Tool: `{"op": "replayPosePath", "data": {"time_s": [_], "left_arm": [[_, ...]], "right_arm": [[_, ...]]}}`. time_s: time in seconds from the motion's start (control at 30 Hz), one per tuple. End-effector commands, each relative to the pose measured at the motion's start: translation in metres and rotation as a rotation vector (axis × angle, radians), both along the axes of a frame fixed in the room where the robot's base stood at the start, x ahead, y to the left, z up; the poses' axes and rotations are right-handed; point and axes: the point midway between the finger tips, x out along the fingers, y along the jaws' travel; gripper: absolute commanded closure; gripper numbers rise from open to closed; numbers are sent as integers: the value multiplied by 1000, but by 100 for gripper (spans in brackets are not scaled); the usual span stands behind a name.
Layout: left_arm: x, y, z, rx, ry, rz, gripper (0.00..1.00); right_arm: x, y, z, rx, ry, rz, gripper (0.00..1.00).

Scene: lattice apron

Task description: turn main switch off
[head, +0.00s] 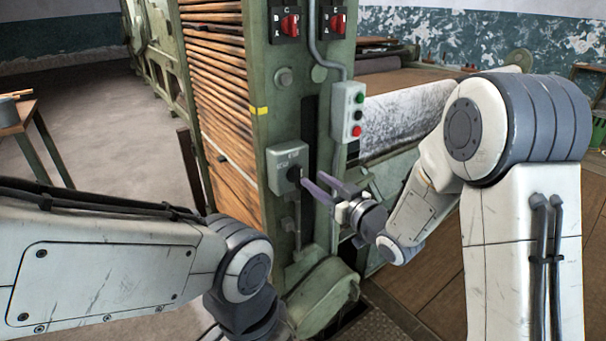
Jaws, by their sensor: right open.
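The main switch appears to be the grey box (285,169) with a dark knob (293,174) on the front of the green machine post. Lettering on the box is too small to read. My right gripper (311,184) has its two purple fingers apart, with their tips close to the knob on its right side. I cannot tell whether the tips touch the knob. My left arm comes in from the left, and its gripper is outside the picture.
Two red rotary switches (289,25) sit higher on the green machine. A button box (348,111) with green and red buttons hangs just above my right gripper. A conduit runs down to it. A wooden table (22,122) stands at the far left, with open floor beside it.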

Motion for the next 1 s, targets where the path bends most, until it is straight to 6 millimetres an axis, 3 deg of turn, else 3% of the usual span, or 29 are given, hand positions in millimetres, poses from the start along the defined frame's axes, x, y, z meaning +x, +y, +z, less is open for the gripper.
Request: {"op": "replayPosePath", "data": {"time_s": [0.3, 0.7, 0.73, 0.83, 0.87, 1.0], "left_arm": [[0, 0, 0, 0, 0, 0, 50], [0, 0, 0, 0, 0, 0, 50], [0, 0, 0, 0, 0, 0, 50], [0, 0, 0, 0, 0, 0, 50], [0, 0, 0, 0, 0, 0, 50], [0, 0, 0, 0, 0, 0, 50]], "right_arm": [[41, 31, -1, -1, 1, 1, 54], [49, 36, 0, 0, 2, -1, 54], [49, 36, 0, 0, 2, -1, 58], [49, 36, 0, 0, 2, -1, 96], [49, 36, 0, 0, 2, -1, 100], [49, 36, -1, 0, 2, -1, 100]]}}
